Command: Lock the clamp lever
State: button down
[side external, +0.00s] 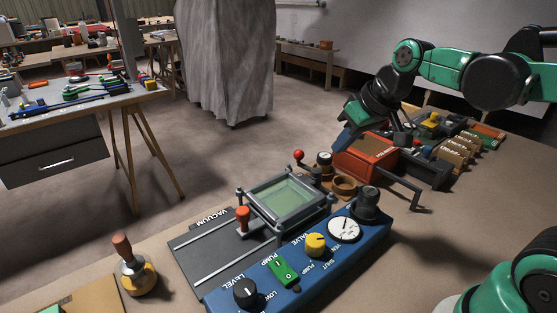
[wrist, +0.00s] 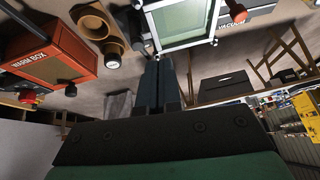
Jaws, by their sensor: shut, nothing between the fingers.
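A lever with a red-orange handle (side external: 243,216) stands upright on the grey plate marked VACUUM, beside a framed pale-green window (side external: 285,198). In the wrist view the red handle (wrist: 237,11) shows at the top edge, right of the window frame (wrist: 184,24). My gripper (side external: 341,142) is above the bench, behind and right of the window frame in the side view. Its two dark fingers (wrist: 158,64) are together and empty. They point towards the window frame and seem apart from it. The fingertips are small and hard to make out in the side view.
A blue control panel (side external: 375,236) with knobs and a gauge borders the plate. An orange WARM BOX (side external: 366,158) stands close by my gripper. A small red-ball lever (side external: 298,155) and brown cups (side external: 343,187) are behind the frame. A wooden-handled tool (side external: 133,270) stands at front left.

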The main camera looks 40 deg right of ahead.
jog(key=w+d+r+y, duration=0.1)
jog(key=w+d, duration=0.3)
jog(key=d, duration=0.2)
jog(key=w+d+r+g+y, duration=0.1)
jog(key=w+d+y, duration=0.1)
jog(key=d, duration=0.4)
jog(key=shift+w+d, duration=0.35)
jog(key=shift+w, duration=0.55)
jog(key=shift+w, duration=0.1)
jog(key=w+a+f, duration=0.4)
jog(key=a+f, duration=0.3)
jog(key=f, duration=0.2)
jog(key=shift+w+f, duration=0.2)
jog(key=shift+f, duration=0.2)
jog(key=shift+y, duration=0.3)
